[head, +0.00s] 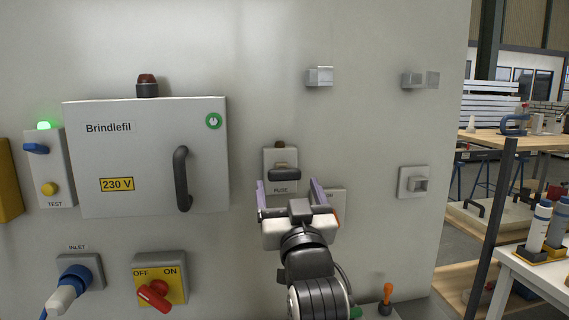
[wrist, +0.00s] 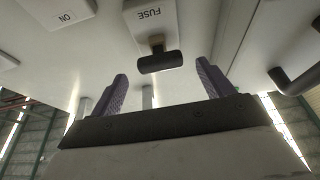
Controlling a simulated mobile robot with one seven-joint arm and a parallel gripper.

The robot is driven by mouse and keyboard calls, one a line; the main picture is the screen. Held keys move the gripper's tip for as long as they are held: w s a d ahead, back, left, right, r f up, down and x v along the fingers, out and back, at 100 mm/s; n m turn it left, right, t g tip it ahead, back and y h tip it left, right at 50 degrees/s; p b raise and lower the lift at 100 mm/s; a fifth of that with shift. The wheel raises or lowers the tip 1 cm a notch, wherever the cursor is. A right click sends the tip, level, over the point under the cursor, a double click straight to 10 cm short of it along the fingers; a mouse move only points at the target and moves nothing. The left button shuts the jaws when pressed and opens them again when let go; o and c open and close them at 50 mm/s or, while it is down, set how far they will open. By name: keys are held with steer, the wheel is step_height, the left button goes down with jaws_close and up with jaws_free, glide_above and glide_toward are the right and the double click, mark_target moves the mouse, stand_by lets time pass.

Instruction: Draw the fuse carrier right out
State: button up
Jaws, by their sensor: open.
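The fuse holder (head: 281,158) is a small grey box on the light wall panel, labelled FUSE, with a dark lamp on top. The fuse carrier (head: 284,174) shows as a dark handle across its front. In the wrist view the carrier's black T-shaped handle (wrist: 159,62) sticks out below the FUSE label, seated in its holder (wrist: 150,15). My gripper (head: 288,184) is open and empty in front of the holder. In the wrist view its two purple fingers (wrist: 163,80) stand wide apart on either side of the handle, apart from it.
A grey cabinet (head: 145,150) with a black handle (head: 182,178) is to the left. A red OFF/ON switch (head: 155,294) and blue inlet plug (head: 72,283) sit below it. Small grey fittings (head: 319,76) are at right. An orange-topped knob (head: 387,293) is low right.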

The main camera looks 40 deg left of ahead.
mark_target(286, 178)
steer(key=p+x, duration=0.1)
steer(key=x, duration=0.4)
